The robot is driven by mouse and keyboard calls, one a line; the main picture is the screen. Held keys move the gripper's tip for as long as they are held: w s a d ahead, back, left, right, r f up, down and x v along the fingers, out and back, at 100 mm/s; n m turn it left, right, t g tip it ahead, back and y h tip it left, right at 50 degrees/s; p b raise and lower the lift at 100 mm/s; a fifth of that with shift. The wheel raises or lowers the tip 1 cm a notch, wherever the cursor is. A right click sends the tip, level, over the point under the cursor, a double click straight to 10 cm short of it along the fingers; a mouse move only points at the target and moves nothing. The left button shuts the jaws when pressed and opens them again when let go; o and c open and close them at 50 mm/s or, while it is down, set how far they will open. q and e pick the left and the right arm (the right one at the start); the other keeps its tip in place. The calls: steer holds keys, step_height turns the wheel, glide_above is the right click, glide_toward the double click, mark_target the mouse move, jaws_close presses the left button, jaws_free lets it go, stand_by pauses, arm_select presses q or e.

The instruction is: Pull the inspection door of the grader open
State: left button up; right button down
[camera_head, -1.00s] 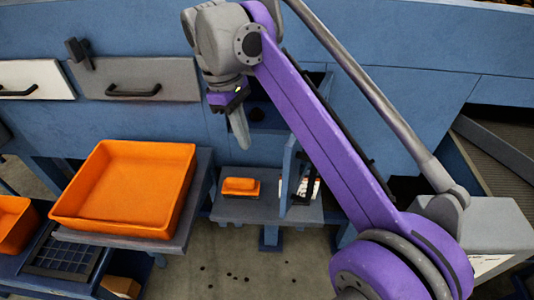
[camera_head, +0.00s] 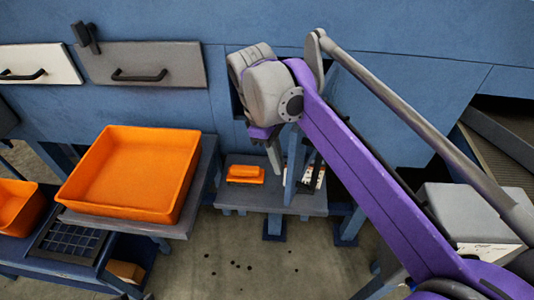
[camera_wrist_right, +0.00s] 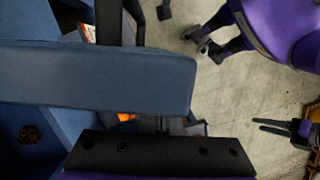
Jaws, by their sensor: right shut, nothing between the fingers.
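The inspection door (camera_head: 293,168) is a blue panel on the grader's blue front (camera_head: 400,120). It stands ajar, swung outward and seen nearly edge-on, with a dark handle on its right side. In the right wrist view the door (camera_wrist_right: 100,78) crosses close in front of the camera, with its handle (camera_wrist_right: 138,22) above it. My right gripper (camera_head: 274,158) is shut and empty, pointing down just left of the door, on its inner side. I cannot tell whether it touches. My arm hides part of the opening. A small two-pronged part, possibly my left gripper (camera_wrist_right: 272,126), shows in the wrist view.
A grey shelf (camera_head: 262,205) below the door carries a small orange item (camera_head: 245,174). A large orange tray (camera_head: 130,205) stands at the left. Two drawers with black handles, one grey (camera_head: 145,62), are on the front at upper left. Concrete floor (camera_head: 240,265) shows in front.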

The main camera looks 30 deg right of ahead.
steer(key=shift+s+d, duration=0.15)
steer(key=s+d+n, duration=0.3)
steer(key=s+d, duration=0.5)
steer(key=s, duration=0.1)
steer(key=shift+d+t, duration=0.3)
steer(key=shift+d, duration=0.05)
